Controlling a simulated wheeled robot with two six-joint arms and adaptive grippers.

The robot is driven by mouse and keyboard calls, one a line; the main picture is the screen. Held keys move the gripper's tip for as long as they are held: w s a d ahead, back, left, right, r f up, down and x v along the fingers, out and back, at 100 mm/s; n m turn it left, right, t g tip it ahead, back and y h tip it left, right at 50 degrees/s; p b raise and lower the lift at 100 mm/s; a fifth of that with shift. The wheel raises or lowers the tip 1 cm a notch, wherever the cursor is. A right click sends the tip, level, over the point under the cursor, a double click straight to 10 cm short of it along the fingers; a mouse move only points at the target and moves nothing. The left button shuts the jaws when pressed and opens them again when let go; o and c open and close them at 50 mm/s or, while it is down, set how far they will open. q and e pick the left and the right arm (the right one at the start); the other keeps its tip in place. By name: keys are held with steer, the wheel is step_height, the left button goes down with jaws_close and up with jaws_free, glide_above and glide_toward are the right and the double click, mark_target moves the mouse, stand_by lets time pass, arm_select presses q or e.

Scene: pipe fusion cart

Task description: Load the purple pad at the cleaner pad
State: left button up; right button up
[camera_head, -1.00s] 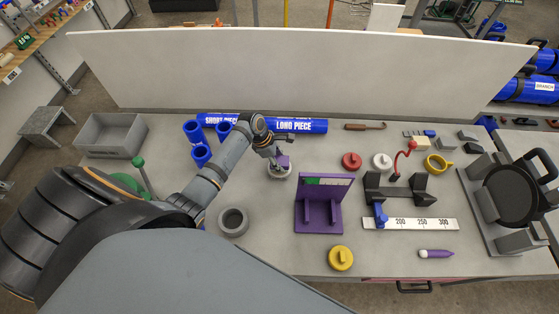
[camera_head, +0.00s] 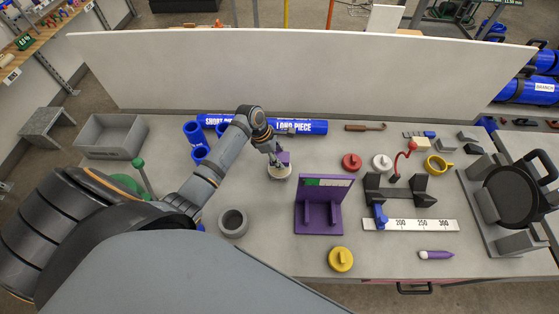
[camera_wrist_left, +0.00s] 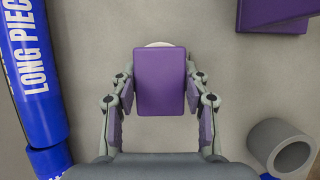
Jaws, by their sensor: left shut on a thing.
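My left gripper (camera_head: 279,161) is shut on a purple pad (camera_head: 285,158), just over a round whitish piece (camera_head: 279,172) on the bench. In the left wrist view the purple pad (camera_wrist_left: 160,82) sits between the two fingers (camera_wrist_left: 160,100), its flat rectangular face towards the camera. The edge of the whitish piece (camera_wrist_left: 158,45) shows behind the pad's far end; the rest is hidden. I cannot tell whether the pad touches it. My right gripper is not in view.
A blue LONG PIECE pipe (camera_head: 300,126) lies behind the gripper. A purple stand (camera_head: 318,218) is to the right, and a grey ring (camera_head: 233,222) is in front. A grey bin (camera_head: 110,135) stands at the back left. A white panel (camera_head: 300,70) closes off the back.

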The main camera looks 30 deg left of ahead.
mark_target(283, 157)
arm_select(q)
steer(key=shift+r, duration=1.85)
